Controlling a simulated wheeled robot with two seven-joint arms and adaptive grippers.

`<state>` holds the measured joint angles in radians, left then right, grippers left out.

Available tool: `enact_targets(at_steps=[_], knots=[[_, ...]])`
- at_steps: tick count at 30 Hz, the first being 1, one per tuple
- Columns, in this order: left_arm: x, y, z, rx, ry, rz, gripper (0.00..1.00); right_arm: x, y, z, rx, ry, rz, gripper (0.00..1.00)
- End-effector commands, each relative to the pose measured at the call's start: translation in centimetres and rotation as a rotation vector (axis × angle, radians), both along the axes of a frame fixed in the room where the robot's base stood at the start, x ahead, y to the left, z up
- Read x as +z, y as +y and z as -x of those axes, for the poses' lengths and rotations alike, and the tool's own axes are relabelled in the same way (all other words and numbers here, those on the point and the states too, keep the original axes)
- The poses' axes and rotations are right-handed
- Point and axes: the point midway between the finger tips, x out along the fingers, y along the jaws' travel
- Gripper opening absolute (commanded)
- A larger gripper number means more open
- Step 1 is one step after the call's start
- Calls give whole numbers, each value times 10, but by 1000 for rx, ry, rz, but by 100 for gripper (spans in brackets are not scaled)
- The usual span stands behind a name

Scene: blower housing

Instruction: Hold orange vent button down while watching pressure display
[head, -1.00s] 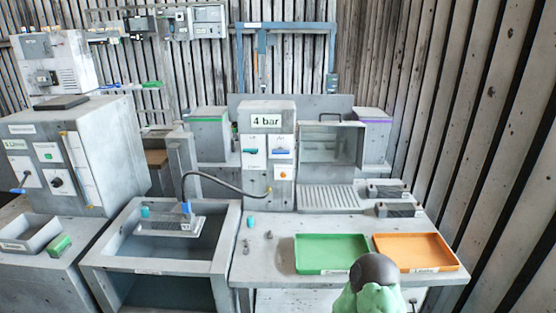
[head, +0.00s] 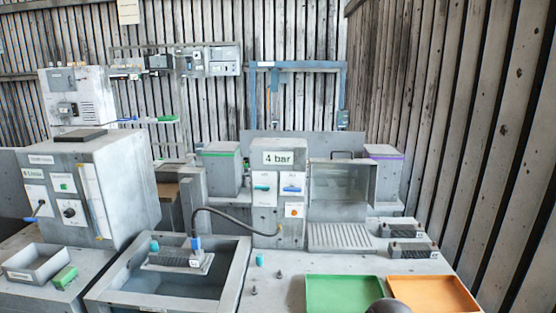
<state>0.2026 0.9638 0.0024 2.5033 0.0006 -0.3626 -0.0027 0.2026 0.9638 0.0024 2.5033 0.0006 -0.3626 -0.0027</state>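The pressure display (head: 278,158) reads "4 bar" at the top of a grey panel box (head: 265,205) at the back of the bench. The orange vent button (head: 294,211) sits on a small white plate low on the right of that panel. Nothing touches or covers it. Whether it is pressed in is too small to tell. Above it are a green control (head: 262,188) and a blue control (head: 291,189) on white plates.
A dark hose (head: 235,217) arcs from the panel to a fixture over the open tank (head: 240,275). A clear-fronted chamber (head: 340,185) stands right of the panel. Green (head: 343,293) and orange (head: 432,293) trays lie in front. A dark rounded thing (head: 388,306) pokes up at the bottom edge.

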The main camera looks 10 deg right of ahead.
Motion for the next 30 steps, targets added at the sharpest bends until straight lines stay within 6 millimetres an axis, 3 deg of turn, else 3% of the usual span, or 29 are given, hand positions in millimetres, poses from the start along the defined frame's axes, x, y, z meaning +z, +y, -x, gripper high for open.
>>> enact_targets(at_steps=[10, 15, 30], knots=[[0, 0, 0, 0, 0, 0, 40, 0, 0, 0, 0, 0, 0, 42], [0, 0, 0, 0, 0, 0, 40, 0, 0, 0, 0, 0, 0, 0], [0, 0, 0, 0, 0, 0, 40, 0, 0, 0, 0, 0, 0, 0]])
